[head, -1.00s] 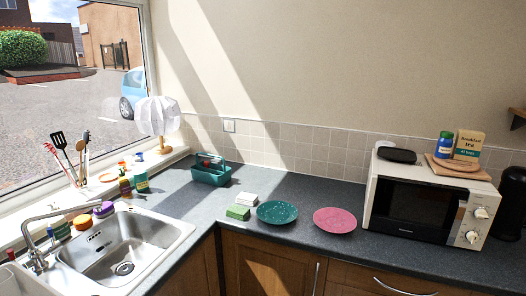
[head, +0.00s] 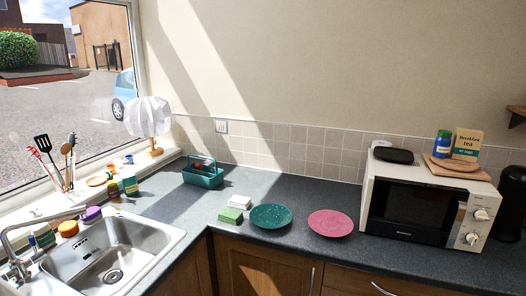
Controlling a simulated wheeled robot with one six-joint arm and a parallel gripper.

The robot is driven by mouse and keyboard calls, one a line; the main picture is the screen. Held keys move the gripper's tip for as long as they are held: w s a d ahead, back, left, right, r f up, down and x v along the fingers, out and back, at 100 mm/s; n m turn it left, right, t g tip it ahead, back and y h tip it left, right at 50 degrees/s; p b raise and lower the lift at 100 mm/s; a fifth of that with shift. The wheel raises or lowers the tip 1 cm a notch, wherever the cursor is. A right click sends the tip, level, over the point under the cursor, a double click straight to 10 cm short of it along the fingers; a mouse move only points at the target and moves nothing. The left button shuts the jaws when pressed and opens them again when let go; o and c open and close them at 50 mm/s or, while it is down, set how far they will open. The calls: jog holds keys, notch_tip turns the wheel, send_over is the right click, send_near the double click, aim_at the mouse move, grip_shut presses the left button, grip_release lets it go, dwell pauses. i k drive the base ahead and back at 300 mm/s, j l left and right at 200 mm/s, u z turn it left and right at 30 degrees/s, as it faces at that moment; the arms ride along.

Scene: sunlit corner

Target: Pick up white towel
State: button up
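A small white folded block (head: 239,202), which looks like the white towel, lies on the dark grey counter in the head view. It sits just behind a similar green folded block (head: 231,215) and left of a teal speckled plate (head: 271,216). The two blocks are close together; I cannot tell whether they touch. My gripper is not in view.
A pink plate (head: 330,223) and a microwave (head: 415,203) stand to the right. A teal caddy (head: 203,176) stands behind left. The sink (head: 108,262) with its tap (head: 35,230) is at left. Bare counter (head: 290,189) lies behind the plates.

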aim_at(239, 202)
jog(key=l+u, duration=0.1)
jog(key=l, duration=0.2)
jog(key=i+j+u, duration=0.2)
jog(key=i+u, duration=0.15)
jog(key=i, duration=0.6)
jog(key=i+u, duration=0.35)
jog(key=i, duration=0.6)
